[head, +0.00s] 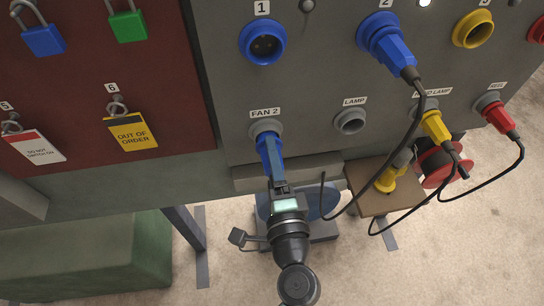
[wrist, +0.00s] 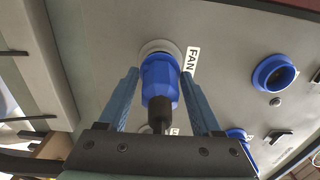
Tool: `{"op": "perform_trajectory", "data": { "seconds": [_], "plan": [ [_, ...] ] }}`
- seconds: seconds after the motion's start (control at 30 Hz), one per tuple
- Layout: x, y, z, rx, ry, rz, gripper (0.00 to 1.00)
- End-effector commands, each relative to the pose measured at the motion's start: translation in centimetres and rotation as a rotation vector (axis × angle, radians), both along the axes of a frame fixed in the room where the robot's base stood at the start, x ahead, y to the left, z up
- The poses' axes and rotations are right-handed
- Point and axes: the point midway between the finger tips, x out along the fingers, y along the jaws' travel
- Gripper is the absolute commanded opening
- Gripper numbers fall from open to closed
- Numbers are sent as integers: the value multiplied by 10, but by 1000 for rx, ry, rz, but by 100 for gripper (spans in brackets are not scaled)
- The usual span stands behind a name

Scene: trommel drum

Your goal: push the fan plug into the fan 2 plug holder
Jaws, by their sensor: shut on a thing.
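The blue fan plug (head: 271,150) is in my gripper (head: 271,156), below the "FAN 2" label. Its front end meets the grey round fan 2 plug holder (head: 264,127) on the panel; how deep it sits is hidden. In the wrist view, the plug (wrist: 160,80) points straight at the grey ring of the holder (wrist: 160,46) and appears lined up with it. The two blue fingers of my gripper (wrist: 161,84) are on either side of the plug, and its black cable end (wrist: 159,118) comes back between them.
To the right are an empty grey lamp holder (head: 350,121), a blue plug (head: 395,47) in socket 2 with a hanging black cable, and yellow (head: 436,125) and red (head: 499,117) plugs. An empty blue socket 1 (head: 263,42) is above. Tagged padlocks hang on the left board (head: 70,90).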

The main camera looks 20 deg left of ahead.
Motion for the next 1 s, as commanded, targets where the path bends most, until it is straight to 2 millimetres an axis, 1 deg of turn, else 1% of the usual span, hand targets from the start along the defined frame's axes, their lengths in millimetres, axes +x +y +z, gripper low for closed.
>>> {"op": "perform_trajectory", "data": {
  "seconds": [0.57, 0.6, 0.77, 0.8, 1.0],
  "plan": [
    [7, 5, 1, 1, -1, 0, 0],
    [7, 5, 1, 1, -1, 0, 70],
    [7, 5, 0, 1, -1, 0, 98],
    [7, 5, 0, 0, 0, 0, 100],
    [7, 4, -1, 0, 1, 0, 100]
  ]
}}
